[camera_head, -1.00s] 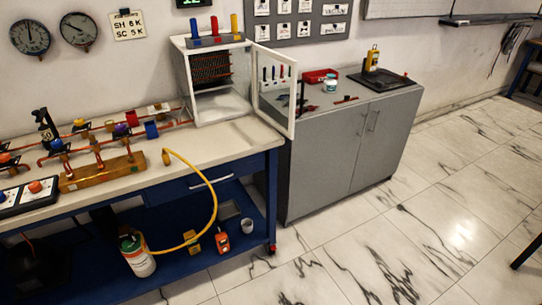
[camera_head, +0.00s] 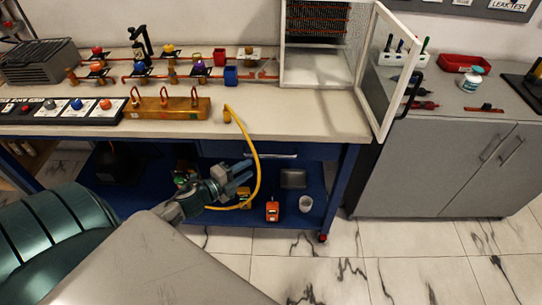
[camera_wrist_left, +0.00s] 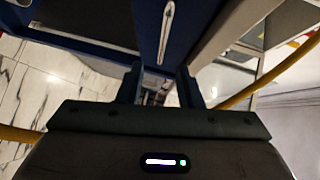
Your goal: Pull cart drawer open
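The blue drawer (camera_head: 222,149) sits under the bench top, and its front looks flush with the cart. Its silver bar handle (camera_head: 272,156) shows to the right of my left gripper (camera_head: 245,176). In the left wrist view the handle (camera_wrist_left: 166,32) lies beyond the fingertips, and the drawer front is dark blue. My left gripper also shows there (camera_wrist_left: 158,82); its two fingers are apart with nothing between them. It is in front of the cart, a little below and left of the handle, and apart from it. My right gripper is in neither view.
A yellow hose (camera_head: 258,165) hangs in a loop beside my left gripper. The lower shelf (camera_head: 260,218) holds an orange meter (camera_head: 272,211) and a white cup (camera_head: 305,203). A grey cabinet (camera_head: 430,180) stands right of the cart. The floor in front is clear.

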